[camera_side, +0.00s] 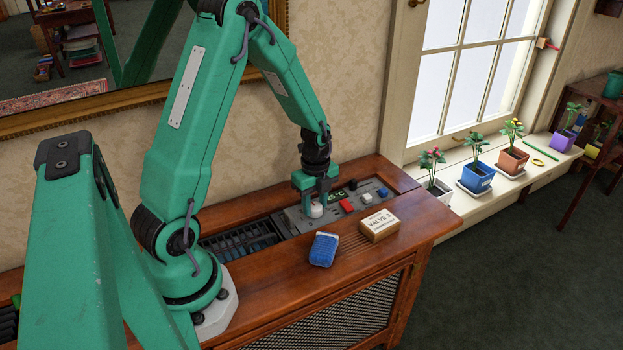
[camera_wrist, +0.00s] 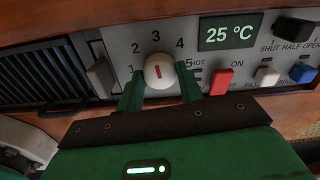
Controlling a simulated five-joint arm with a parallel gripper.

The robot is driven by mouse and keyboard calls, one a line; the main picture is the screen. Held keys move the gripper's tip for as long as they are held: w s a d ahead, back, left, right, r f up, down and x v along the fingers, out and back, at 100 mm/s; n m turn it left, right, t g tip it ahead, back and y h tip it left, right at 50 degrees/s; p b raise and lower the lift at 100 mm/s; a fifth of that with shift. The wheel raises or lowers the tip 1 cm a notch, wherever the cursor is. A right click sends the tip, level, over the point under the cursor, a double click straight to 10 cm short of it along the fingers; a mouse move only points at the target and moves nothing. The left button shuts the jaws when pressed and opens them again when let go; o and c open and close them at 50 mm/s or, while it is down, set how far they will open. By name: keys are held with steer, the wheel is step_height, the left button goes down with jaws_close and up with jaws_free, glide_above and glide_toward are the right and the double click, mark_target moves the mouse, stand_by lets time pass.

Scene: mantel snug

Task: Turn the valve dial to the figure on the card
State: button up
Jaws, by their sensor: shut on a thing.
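The valve dial (camera_wrist: 160,71) is a round white knob with a red mark, ringed by figures 1 to 5 on a grey panel (camera_wrist: 122,45). The red mark stands nearly upright, towards the 3. The dial (camera_side: 316,210) also shows in the side view, under my gripper. My gripper (camera_wrist: 161,91) has its green fingers on both sides of the dial and is shut on it. In the side view my gripper (camera_side: 316,196) reaches down to the panel. The card (camera_side: 380,225) reads "VALVE 3" and stands on the wooden top at the right; its smaller print is unreadable.
A display (camera_wrist: 229,33) reads 25 °C. Red (camera_wrist: 222,80), white (camera_wrist: 267,76) and blue (camera_wrist: 302,72) switches sit right of the dial, below a black knob (camera_wrist: 295,26). A grey lever (camera_wrist: 100,78) is at its left.

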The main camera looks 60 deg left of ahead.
mark_target(315, 206)
steer(key=shift+r+m, duration=0.1)
steer(key=shift+m, duration=0.5)
steer(key=o, duration=1)
steer(key=shift+r, duration=3.85)
